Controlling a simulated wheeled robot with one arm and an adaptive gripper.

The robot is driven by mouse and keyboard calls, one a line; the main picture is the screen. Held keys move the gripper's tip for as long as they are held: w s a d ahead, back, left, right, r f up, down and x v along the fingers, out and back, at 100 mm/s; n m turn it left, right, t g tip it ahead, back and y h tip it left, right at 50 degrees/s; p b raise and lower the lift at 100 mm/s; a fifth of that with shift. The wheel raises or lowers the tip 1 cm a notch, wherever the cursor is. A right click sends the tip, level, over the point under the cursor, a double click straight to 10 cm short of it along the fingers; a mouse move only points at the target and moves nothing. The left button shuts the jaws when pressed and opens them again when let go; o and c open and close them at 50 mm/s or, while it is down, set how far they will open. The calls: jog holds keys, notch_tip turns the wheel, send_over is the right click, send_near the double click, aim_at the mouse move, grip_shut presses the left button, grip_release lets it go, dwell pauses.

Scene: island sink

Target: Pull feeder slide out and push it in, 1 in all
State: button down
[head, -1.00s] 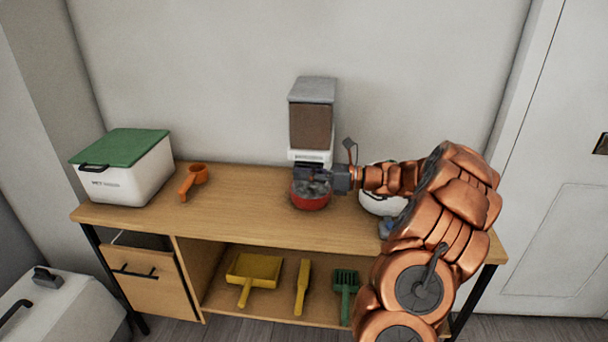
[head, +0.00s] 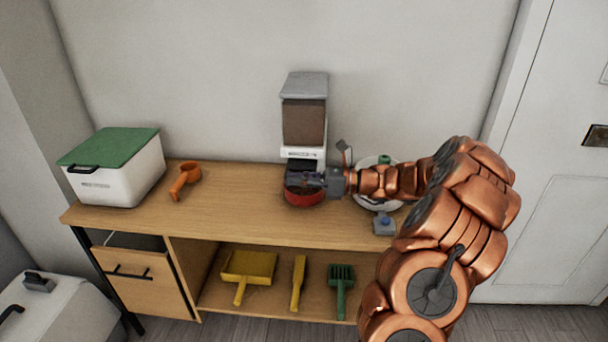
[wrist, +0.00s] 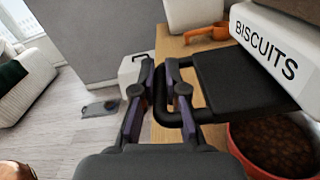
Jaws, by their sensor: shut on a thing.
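The feeder (head: 304,122) stands on the bench against the wall, with a grey lid, brown contents and a white base; the wrist view shows its "BISCUITS" label (wrist: 266,49). Its black feeder slide (wrist: 238,85) sticks out below the label, part of it still hidden under the base. My gripper (head: 308,180) is shut on the slide's black loop handle (wrist: 172,119). The fingers (wrist: 163,75) stand on either side of the bar in the wrist view. A red bowl (head: 304,202) holding brown biscuits sits below the slide.
A white bin with a green lid (head: 110,150) and an orange scoop (head: 186,178) stand left on the bench (head: 240,222). A white dish (head: 366,200) and a grey-blue item (head: 384,224) are near my arm. The front middle is clear.

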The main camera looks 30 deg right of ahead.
jog(key=c, duration=1.5)
grip_release()
jog(key=shift+d, duration=0.1)
jog(key=v, duration=1.2)
jog(key=shift+c, duration=0.2)
